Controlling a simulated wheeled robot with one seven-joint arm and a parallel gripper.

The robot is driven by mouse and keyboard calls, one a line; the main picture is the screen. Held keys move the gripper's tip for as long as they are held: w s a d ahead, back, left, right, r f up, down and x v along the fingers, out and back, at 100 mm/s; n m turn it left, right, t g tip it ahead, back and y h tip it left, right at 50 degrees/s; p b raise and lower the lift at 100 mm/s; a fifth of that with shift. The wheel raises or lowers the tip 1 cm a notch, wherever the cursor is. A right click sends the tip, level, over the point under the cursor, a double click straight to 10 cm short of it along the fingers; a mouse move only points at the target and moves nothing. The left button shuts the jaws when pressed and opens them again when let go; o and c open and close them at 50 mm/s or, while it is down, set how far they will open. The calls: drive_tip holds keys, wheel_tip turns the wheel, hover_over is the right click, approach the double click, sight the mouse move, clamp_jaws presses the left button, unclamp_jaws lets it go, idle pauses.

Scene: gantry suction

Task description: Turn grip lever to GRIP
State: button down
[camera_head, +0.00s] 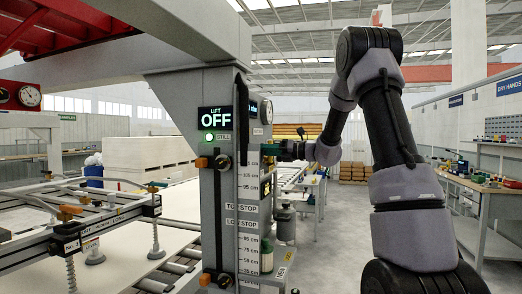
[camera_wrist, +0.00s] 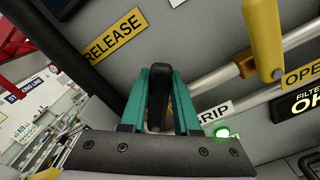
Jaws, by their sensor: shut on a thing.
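In the wrist view the black grip lever (camera_wrist: 158,100) stands between the two teal fingers of my gripper (camera_wrist: 158,76), which is shut on it. The RELEASE label (camera_wrist: 113,35) is up and left of the lever. The GRIP label (camera_wrist: 213,109), its first letter partly hidden, is to the right, just beside the right finger. In the head view my gripper (camera_head: 270,149) is at the right side of the grey column; the lever cannot be made out there.
A yellow handle (camera_wrist: 262,38) and a pipe are close at the upper right of the wrist view. A green lamp (camera_wrist: 222,132) glows below the GRIP label. The grey column (camera_head: 220,190) carries a display reading LIFT OFF (camera_head: 215,118). A workbench (camera_head: 480,190) stands at the right.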

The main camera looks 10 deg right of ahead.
drive_tip(key=shift+w+d+f+m, duration=0.2)
drive_tip(key=shift+w+f+m, duration=0.1)
drive_tip(key=shift+m, duration=0.4)
drive_tip(key=c, duration=0.6)
unclamp_jaws()
drive_tip(key=shift+c, duration=0.2)
